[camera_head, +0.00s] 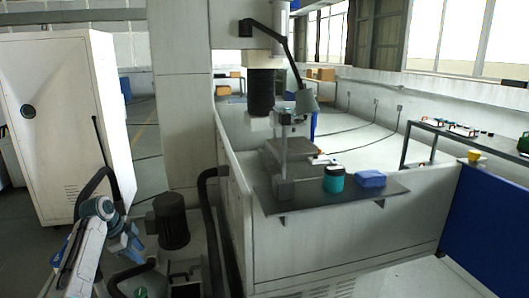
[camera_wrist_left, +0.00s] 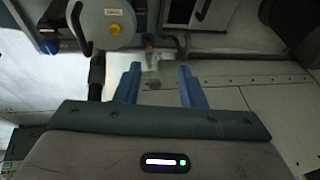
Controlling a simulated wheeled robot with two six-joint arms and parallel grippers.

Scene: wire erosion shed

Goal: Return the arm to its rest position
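My left arm (camera_head: 82,255) comes in at the lower left of the head view, with its gripper (camera_head: 128,246) low beside a dark motor. In the left wrist view the same gripper (camera_wrist_left: 160,82) has its two blue fingers spread apart, with nothing held between them. My right arm and right gripper do not show in either view.
A dark cylindrical motor (camera_head: 171,222) stands just right of my left gripper, with thick black hoses. A white cabinet (camera_head: 62,120) is at the left. A machine shelf (camera_head: 388,188) holds a teal jar (camera_head: 334,181) and a blue box (camera_head: 370,178).

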